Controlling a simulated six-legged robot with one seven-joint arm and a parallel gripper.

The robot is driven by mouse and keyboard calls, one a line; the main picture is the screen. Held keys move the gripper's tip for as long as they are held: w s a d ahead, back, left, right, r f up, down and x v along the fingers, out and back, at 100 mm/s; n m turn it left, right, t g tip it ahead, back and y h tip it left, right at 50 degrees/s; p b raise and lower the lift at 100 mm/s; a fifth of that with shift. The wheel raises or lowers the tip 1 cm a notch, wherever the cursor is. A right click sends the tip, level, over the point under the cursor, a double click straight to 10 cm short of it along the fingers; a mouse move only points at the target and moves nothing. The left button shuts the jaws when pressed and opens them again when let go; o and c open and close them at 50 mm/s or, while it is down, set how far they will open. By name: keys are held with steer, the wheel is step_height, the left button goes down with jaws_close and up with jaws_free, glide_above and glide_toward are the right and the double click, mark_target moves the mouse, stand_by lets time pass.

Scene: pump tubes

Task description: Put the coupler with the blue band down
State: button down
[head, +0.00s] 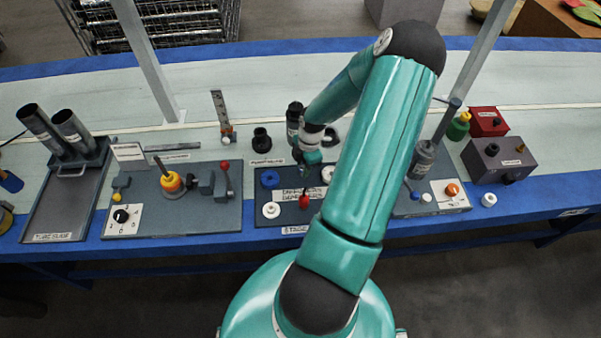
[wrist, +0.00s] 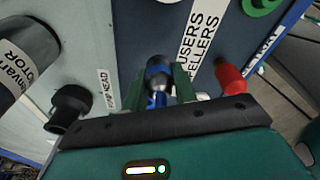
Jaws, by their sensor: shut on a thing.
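In the wrist view my gripper (wrist: 158,88) is shut on a small dark coupler (wrist: 158,64) with blue showing on its lower part between the green fingers. In the head view my gripper (head: 311,158) is low over the back part of the dark parts tray (head: 291,219). The coupler is not clearly visible there. I cannot tell whether it touches the tray or hangs just above it.
The tray holds a blue ring (head: 270,179), a white ring (head: 270,210), another white part (head: 327,174) and a red part (head: 304,201). A black pump head (head: 262,139) and a dark upright cylinder (head: 294,117) stand behind it. A panel with a yellow part (head: 172,184) is to the left.

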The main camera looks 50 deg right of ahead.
mark_target(299, 180)
steer(key=shift+w+a+f, duration=0.1)
steer(key=shift+w+f, duration=0.4)
steer(key=shift+f, duration=1.6)
steer(key=c, duration=1.1)
jaws_free()
steer(key=shift+f, duration=0.15)
steer(key=r, duration=0.4)
steer(key=d+r, duration=0.1)
steer(key=r, duration=0.7)
steer(key=shift+s+d+r, duration=0.15)
steer(key=shift+s+d, duration=0.1)
steer(key=shift+s, duration=0.1)
